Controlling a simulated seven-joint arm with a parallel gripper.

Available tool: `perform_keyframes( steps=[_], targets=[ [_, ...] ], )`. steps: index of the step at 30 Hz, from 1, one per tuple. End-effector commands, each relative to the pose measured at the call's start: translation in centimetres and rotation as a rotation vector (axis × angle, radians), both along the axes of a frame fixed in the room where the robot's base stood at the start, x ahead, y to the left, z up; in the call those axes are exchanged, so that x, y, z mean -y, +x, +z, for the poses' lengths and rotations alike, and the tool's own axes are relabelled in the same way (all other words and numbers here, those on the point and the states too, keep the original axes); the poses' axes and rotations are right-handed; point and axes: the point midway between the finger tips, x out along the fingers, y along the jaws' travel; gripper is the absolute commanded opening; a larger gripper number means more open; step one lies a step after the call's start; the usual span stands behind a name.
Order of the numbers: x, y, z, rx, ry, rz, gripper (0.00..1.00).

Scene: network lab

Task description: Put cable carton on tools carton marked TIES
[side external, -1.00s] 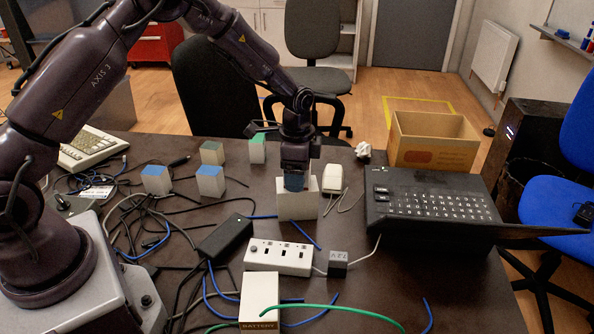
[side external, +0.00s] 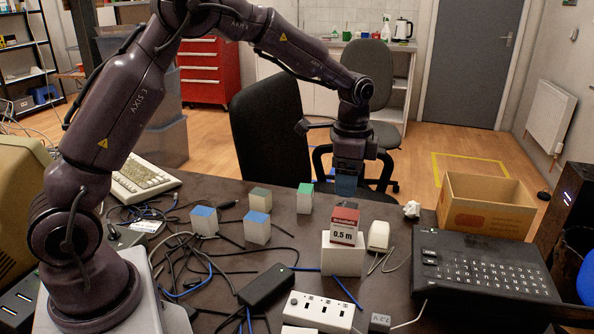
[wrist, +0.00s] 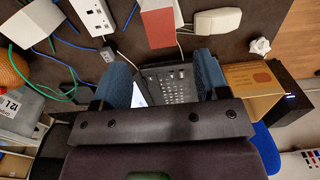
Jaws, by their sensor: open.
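The cable carton (side external: 344,226), red on top with a white face reading "0.5 m", stands upright on a plain white carton (side external: 343,258) near the middle of the table. I cannot read TIES on any face in view. The cable carton's red top also shows in the wrist view (wrist: 158,26), ahead of my fingers. My gripper (side external: 346,187) is open and empty, with its blue fingers above and apart from the cable carton. In the wrist view, the two fingers (wrist: 161,76) are spread wide with nothing between them.
Small cartons with blue (side external: 257,228) and green (side external: 305,198) tops stand to the left. A power strip (side external: 320,311), black adapter (side external: 266,287) and loose cables lie in front. A white mouse (side external: 378,236), black keyboard unit (side external: 485,265) and open cardboard box (side external: 487,205) are on the right.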

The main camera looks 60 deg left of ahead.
Motion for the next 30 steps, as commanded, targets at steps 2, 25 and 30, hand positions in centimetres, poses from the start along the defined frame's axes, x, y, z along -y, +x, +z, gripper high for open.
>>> perform_keyframes(
  steps=[2, 25, 30],
  targets=[
    [0.1, -0.2, 0.5, 0.007, 0.001, 0.006, 0.68],
    [3.3, -23.2, 14.3, 0.420, -0.134, 0.668, 0.68],
    [3.5, -25.8, 13.6, 0.459, -0.182, 0.750, 0.68]
  ],
)
